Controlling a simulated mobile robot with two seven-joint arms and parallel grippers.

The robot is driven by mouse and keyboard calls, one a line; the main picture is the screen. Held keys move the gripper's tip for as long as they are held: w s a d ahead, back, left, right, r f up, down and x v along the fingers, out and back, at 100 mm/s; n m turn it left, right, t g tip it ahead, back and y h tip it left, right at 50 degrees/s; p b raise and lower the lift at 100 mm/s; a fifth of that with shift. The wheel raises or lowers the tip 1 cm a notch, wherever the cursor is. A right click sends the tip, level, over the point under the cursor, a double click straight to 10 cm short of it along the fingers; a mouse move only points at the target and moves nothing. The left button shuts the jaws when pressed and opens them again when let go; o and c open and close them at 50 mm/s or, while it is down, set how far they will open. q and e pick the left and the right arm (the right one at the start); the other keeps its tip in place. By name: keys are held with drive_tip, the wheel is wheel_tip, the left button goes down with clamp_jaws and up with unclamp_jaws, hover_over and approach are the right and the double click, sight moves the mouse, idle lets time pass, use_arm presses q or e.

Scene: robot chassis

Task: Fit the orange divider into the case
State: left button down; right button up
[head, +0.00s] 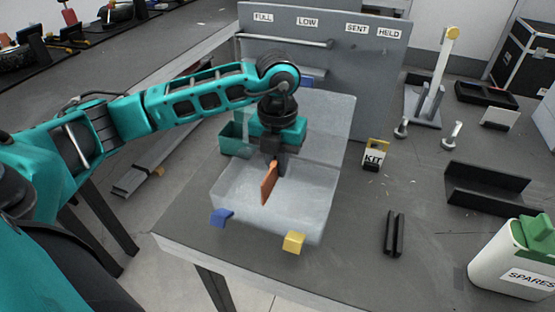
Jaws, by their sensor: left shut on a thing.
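The orange divider (269,184) is a thin flat plate held upright in my left gripper (276,163). My left gripper is shut on its upper end and points down over the case (316,222). The case is a translucent grey box with its lid (330,115) open at the back. A blue latch (221,216) and a yellow latch (293,242) sit at its front edge. The divider is over or inside the front part of the case; I cannot tell whether it touches the floor. My right gripper is not in view.
A green bin (234,139) stands behind the case at left. A labelled grey board (375,60) stands at the back. A KIT tag (374,155), a dark channel (485,190), a small black bar (394,233) and a SPARES tub (515,262) lie to the right. Table is clear between them.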

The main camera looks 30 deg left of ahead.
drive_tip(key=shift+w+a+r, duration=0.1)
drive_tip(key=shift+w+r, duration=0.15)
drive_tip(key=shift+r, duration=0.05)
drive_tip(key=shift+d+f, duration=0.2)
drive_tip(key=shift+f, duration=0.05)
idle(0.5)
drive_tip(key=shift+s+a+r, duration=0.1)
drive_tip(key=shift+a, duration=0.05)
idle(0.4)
use_arm(q)
drive_tip(key=shift+f+b, duration=2.9)
drive_tip(key=shift+f, duration=0.85)
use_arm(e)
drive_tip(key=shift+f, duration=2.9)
use_arm(q)
drive_tip(key=c, duration=1.1)
unclamp_jaws()
